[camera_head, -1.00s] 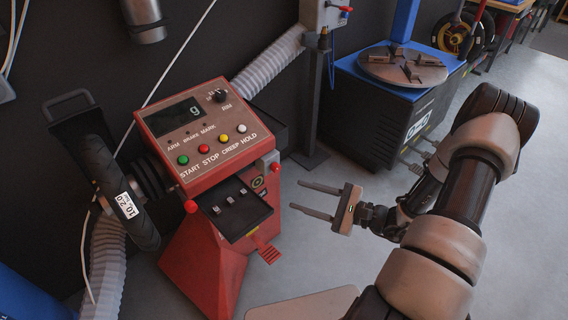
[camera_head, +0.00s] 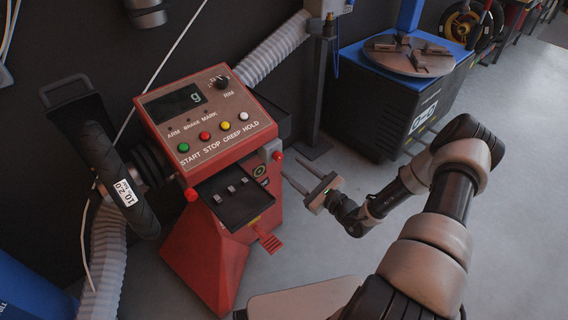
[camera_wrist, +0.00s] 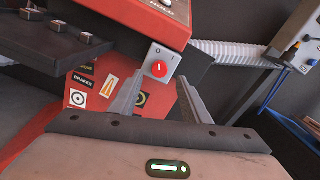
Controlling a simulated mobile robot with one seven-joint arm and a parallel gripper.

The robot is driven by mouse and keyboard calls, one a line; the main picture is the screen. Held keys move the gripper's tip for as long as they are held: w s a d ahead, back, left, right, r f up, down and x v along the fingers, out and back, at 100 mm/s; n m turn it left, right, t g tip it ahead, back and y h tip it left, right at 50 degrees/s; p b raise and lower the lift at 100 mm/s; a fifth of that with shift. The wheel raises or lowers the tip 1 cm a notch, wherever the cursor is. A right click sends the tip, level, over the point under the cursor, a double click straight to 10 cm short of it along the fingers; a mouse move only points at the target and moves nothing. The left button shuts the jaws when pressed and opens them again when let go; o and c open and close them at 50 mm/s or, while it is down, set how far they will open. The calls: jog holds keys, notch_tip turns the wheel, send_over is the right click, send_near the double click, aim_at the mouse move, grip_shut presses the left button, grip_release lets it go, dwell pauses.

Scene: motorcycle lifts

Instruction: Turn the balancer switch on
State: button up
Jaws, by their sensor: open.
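The red wheel balancer (camera_head: 205,262) stands left of centre in the head view, with its control panel (camera_head: 205,108) lit and showing a green character. Its switch (camera_head: 277,156) is a red knob on a small grey box at the machine's right side. In the wrist view the switch (camera_wrist: 159,69) is face on, with a pale mark on the red knob. My gripper (camera_head: 291,167) is open and empty, its two fingers pointing at the switch. In the wrist view the fingertips (camera_wrist: 162,79) lie either side of the knob, apparently short of it.
A black tray (camera_head: 236,204) with small weights juts out below the panel, left of my gripper. A wheel (camera_head: 122,180) is mounted on the left. A blue and black tyre changer (camera_head: 385,105) stands behind right. Grey floor (camera_head: 300,235) is open in front.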

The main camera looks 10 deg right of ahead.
aim_at(281, 158)
jog(key=b+x, duration=0.1)
jog(key=x, duration=0.4)
jog(key=shift+w+a, duration=0.15)
jog(key=shift+w, duration=0.2)
jog(key=c, duration=1)
jog(key=shift+c, duration=0.2)
jog(key=shift+m+p, duration=0.3)
jog(key=m+p, duration=0.2)
jog(key=m, duration=0.3)
jog(key=shift+m, duration=0.3)
jog(key=m+p, duration=0.1)
jog(key=m, duration=0.4)
jog(key=shift+f+m, duration=0.1)
jog(key=shift+m, duration=0.2)
